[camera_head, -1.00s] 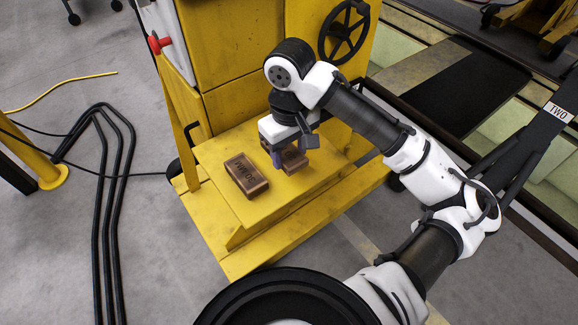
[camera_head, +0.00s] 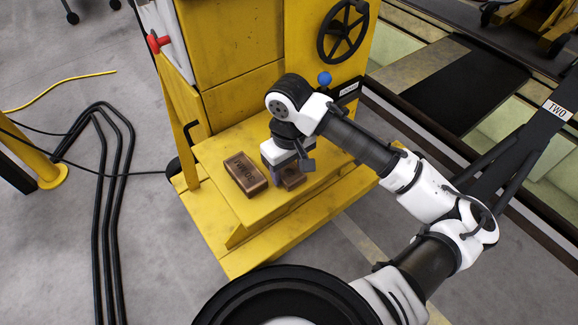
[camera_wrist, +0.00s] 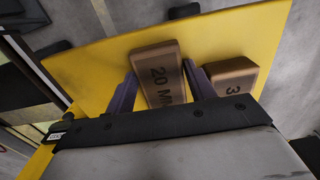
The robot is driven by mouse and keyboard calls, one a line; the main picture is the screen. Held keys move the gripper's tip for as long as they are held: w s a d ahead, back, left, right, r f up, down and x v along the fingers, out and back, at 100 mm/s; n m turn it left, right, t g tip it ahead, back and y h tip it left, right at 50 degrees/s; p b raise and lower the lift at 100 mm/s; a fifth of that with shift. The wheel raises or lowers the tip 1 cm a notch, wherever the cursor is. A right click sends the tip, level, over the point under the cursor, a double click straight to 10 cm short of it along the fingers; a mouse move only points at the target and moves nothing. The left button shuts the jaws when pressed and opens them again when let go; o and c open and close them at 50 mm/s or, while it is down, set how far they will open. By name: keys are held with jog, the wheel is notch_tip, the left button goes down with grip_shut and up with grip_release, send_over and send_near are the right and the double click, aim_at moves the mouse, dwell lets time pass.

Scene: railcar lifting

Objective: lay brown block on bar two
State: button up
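Two brown blocks sit at the yellow step (camera_head: 225,150). The smaller brown block (camera_head: 293,178), marked "20 M…", is between the fingers of my gripper (camera_head: 282,174). In the wrist view my gripper (camera_wrist: 160,88) has one dark purple finger on each side of this block (camera_wrist: 162,68), and the fingertips appear to touch its sides. I cannot tell whether it is clear of the step. The larger brown block (camera_head: 246,174), whose marking starts with 3 in the wrist view (camera_wrist: 232,78), lies beside the right finger there. A black bar labelled TWO (camera_head: 540,130) is at the right.
The yellow machine body (camera_head: 240,100) with a black handwheel (camera_head: 343,30) and a blue knob (camera_head: 324,78) rises behind the step. A dark rail (camera_head: 440,130) runs between the machine and bar TWO. Black pipes (camera_head: 118,200) lie on the floor at left.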

jog(key=o, duration=0.3)
jog(key=shift+r, duration=0.1)
